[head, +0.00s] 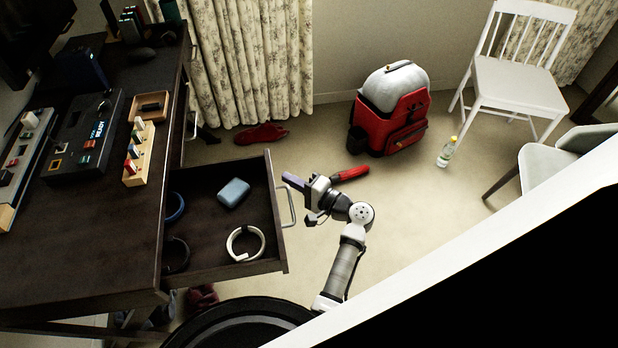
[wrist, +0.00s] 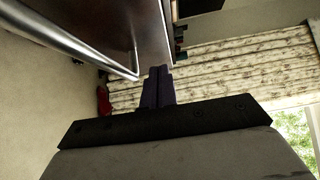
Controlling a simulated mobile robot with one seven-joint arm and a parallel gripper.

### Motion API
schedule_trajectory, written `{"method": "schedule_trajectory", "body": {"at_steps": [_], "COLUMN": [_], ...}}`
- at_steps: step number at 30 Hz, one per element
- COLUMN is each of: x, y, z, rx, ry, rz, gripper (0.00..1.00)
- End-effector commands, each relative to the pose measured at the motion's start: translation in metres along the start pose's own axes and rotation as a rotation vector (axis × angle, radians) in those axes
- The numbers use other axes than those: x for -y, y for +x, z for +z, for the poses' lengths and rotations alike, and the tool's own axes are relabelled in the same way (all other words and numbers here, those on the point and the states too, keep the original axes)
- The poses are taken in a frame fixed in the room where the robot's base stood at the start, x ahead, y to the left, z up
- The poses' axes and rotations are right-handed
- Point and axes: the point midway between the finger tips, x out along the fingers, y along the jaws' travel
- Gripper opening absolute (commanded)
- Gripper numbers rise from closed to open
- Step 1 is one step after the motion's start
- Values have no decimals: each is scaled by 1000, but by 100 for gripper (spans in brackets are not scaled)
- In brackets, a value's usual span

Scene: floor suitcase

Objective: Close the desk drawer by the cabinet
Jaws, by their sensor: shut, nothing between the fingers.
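The desk drawer (head: 218,255) is pulled out from the dark desk (head: 95,225) in the head view. It holds a blue rounded case, a white ring-shaped item and dark bands. Its metal handle (head: 291,206) is on the right-hand front face. My gripper (head: 288,180) is shut and empty, with its purple fingertips close to the drawer front, just above the handle. In the wrist view, the shut fingers (wrist: 157,88) lie beside the end of the handle (wrist: 118,70) and the dark drawer front. I cannot tell whether they touch. No cabinet is clearly identifiable.
A red and white backpack (head: 400,125), a bottle (head: 447,152) and a white chair (head: 515,85) stand on the floor to the right. A red item (head: 350,173) lies beyond my gripper. The floor around my arm is mostly clear.

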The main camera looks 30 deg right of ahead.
Motion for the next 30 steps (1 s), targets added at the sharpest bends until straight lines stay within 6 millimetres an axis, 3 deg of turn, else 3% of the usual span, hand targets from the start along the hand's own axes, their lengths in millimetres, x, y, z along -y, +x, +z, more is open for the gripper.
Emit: {"method": "schedule_trajectory", "body": {"at_steps": [6, 20, 26, 30], "x": [1, 0, 0, 0], "y": [11, 13, 29, 49], "z": [11, 13, 29, 51], "rx": [0, -1, 3, 6], "ry": [-2, -2, -1, 0], "rz": [0, 0, 0, 0], "gripper": [0, 0, 0, 0]}}
